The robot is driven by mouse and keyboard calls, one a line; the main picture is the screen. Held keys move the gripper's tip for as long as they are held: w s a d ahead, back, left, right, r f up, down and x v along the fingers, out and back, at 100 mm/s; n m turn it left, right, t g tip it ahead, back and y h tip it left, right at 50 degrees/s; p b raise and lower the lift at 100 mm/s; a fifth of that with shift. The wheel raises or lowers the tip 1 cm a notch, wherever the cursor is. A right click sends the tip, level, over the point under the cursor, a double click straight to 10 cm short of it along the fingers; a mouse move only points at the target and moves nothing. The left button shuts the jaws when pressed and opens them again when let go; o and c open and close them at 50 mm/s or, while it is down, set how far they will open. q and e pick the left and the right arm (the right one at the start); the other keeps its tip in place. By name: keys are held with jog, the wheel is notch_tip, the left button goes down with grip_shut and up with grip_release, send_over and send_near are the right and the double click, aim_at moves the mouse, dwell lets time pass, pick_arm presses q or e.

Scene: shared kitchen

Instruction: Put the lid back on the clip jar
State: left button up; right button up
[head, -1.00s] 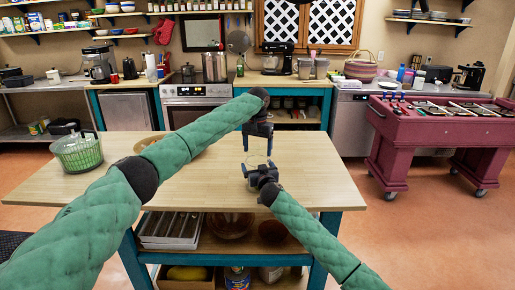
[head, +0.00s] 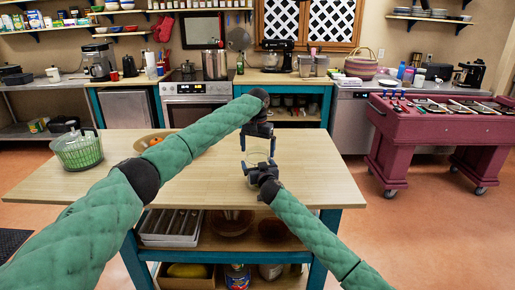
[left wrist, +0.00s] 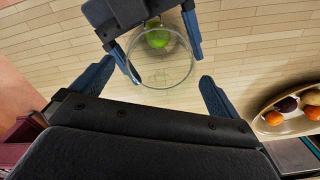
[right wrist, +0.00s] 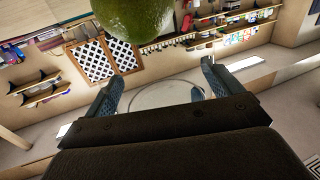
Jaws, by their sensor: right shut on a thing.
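A round clear glass piece with a thin rim (left wrist: 162,84) sits at my right gripper (head: 261,166), between its fingers. I cannot tell whether it is the clip jar or its lid. The right gripper is shut on this piece, and its rim also shows faintly in the right wrist view (right wrist: 160,108). My left gripper (head: 257,148) is above it, pointing down, with its fingers spread wide around the glass and apart from it. No separate second part of the jar stands out clearly.
A green lime (right wrist: 135,30) is close by the right gripper. A fruit bowl (head: 146,146) lies on the table behind my left arm. A green salad spinner (head: 78,152) stands at the table's left. The right side of the wooden table (head: 325,185) is clear.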

pick_arm(q)
jog(key=shift+r, duration=0.1)
notch_tip(320, 180, up, 12)
dwell(0.6)
pick_arm(e)
jog(key=o, duration=1.1)
pick_arm(q)
jog(key=shift+f, duration=0.2)
pick_arm(e)
jog(key=shift+s+d+f, duration=0.1)
jog(key=shift+s, duration=0.2)
pick_arm(q)
notch_tip(320, 180, down, 2)
jog(key=shift+b, duration=1)
pick_arm(e)
jog(key=v, duration=0.5)
jog(key=shift+s+d, duration=0.1)
jog(key=shift+s, duration=0.25)
pick_arm(q)
jog(key=shift+f, duration=0.1)
pick_arm(e)
jog(key=shift+s+d, duration=0.15)
jog(key=shift+s, duration=0.55)
